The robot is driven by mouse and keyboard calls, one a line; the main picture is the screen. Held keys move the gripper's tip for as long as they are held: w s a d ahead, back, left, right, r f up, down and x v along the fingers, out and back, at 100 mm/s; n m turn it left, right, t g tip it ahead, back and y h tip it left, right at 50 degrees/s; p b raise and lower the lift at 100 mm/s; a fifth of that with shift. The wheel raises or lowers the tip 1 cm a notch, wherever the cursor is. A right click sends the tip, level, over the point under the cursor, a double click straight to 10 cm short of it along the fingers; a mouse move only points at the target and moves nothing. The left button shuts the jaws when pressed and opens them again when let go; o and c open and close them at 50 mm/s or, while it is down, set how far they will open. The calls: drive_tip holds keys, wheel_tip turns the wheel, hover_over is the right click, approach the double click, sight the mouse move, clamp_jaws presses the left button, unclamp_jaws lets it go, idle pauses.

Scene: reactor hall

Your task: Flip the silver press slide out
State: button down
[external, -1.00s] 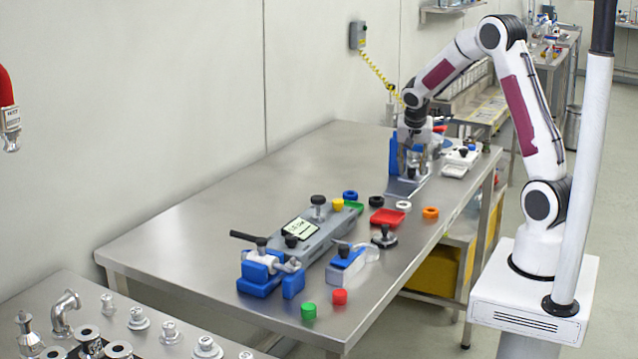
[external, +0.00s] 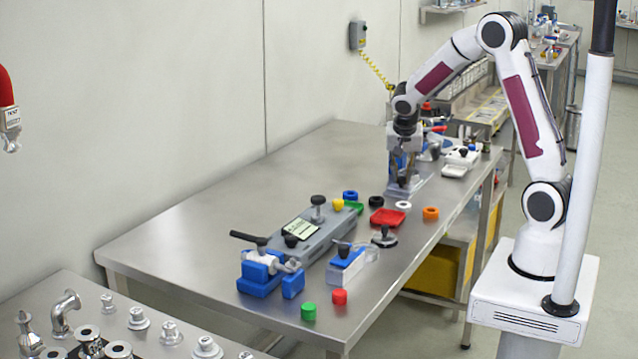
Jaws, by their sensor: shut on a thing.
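The press (external: 418,150) stands at the far right end of the steel table, with blue parts and a red-tipped lever. My gripper (external: 403,178) points down at its near left side and covers much of it. The silver press slide (external: 398,193) lies low at the front of the press, just under my fingertips. My fingers are shut on a small dark part at the slide. The exact contact is too small to tell, and the press body behind is partly hidden.
A grey fixture (external: 315,235) and blue clamp (external: 270,273) are nearer. The table's left part is clear.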

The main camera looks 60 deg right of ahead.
drive_tip(key=shift+a, duration=1.25)
drive_tip(key=c, duration=1.9)
unclamp_jaws()
drive_tip(key=shift+a, duration=0.1)
drive_tip(key=shift+r, duration=0.1)
drive_tip(key=shift+s+a+r, duration=0.1)
drive_tip(key=shift+a+r, duration=0.05)
drive_tip(key=shift+r, duration=0.55)
drive_tip(key=v, duration=1)
drive_tip(key=shift+a, duration=0.2)
drive_tip(key=shift+s+r+n, duration=0.1)
drive_tip(key=shift+n, duration=0.2)
